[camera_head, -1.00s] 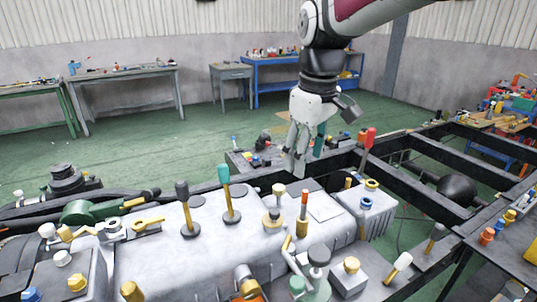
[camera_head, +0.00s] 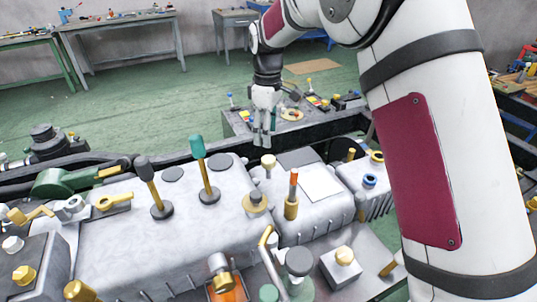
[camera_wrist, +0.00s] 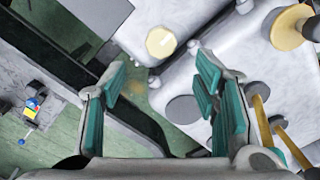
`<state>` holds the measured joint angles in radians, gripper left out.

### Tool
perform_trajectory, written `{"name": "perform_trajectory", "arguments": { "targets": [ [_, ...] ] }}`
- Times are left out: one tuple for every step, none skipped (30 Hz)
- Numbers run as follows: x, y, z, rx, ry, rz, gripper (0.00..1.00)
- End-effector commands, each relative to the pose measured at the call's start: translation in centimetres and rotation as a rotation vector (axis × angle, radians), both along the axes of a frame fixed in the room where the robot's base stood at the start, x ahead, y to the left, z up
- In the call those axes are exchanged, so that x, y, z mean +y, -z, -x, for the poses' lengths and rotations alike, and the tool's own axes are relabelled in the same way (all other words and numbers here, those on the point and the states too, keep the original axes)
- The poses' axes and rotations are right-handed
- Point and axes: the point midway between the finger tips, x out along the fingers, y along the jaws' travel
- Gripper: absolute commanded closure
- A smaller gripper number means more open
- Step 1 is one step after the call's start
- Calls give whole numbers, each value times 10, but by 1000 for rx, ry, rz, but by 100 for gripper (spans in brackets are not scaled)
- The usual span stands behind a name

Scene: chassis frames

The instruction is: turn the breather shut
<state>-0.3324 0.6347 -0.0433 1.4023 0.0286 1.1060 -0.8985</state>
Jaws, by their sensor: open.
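I cannot tell for sure which fitting is the breather. A pale yellow round cap (camera_head: 268,160) stands on a short stem near the far edge of the grey housing (camera_head: 110,225). In the wrist view this cap (camera_wrist: 160,42) lies just beyond and between my fingertips, apart from them. My gripper (camera_head: 263,142) is open and empty, pointing down behind the cap in the head view. Its teal-padded fingers (camera_wrist: 160,72) are spread in the wrist view. Nearer in the head view, a grey knob on a wide cream disc (camera_head: 255,200) also shows in the wrist view (camera_wrist: 290,28).
Levers with a teal handle (camera_head: 197,147) and a black handle (camera_head: 145,168) stand left of the cap. An orange-topped post (camera_head: 292,195) stands to its right. A dark frame rail (camera_head: 320,137) runs behind. My arm covers the right side.

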Motion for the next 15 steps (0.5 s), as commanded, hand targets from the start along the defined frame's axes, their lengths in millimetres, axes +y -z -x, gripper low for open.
{"name": "perform_trajectory", "arguments": {
  "targets": [
    [0, 11, 1, 3, 1, 2, 45],
    [-1, 17, 1, 4, 1, 2, 45],
    [-1, 25, 1, 4, 1, 2, 45],
    [-1, 31, 1, 5, 2, 1, 45],
    [-1, 37, 1, 3, 2, 1, 45],
    [0, 44, 1, 4, 1, 1, 45],
    [0, 50, 1, 2, 1, 0, 45],
    [0, 55, 1, 4, 1, 1, 45],
    [0, 61, 1, 3, 0, 1, 45],
    [0, 65, 1, 1, 0, 1, 45],
    [0, 69, 1, 3, 0, 1, 45],
    [0, 74, 1, 2, 0, 1, 45],
    [0, 77, 0, 1, 0, 1, 45],
    [0, 79, 0, 0, 1, 0, 45],
    [0, 82, 0, 0, 1, 0, 45]
  ]
}}
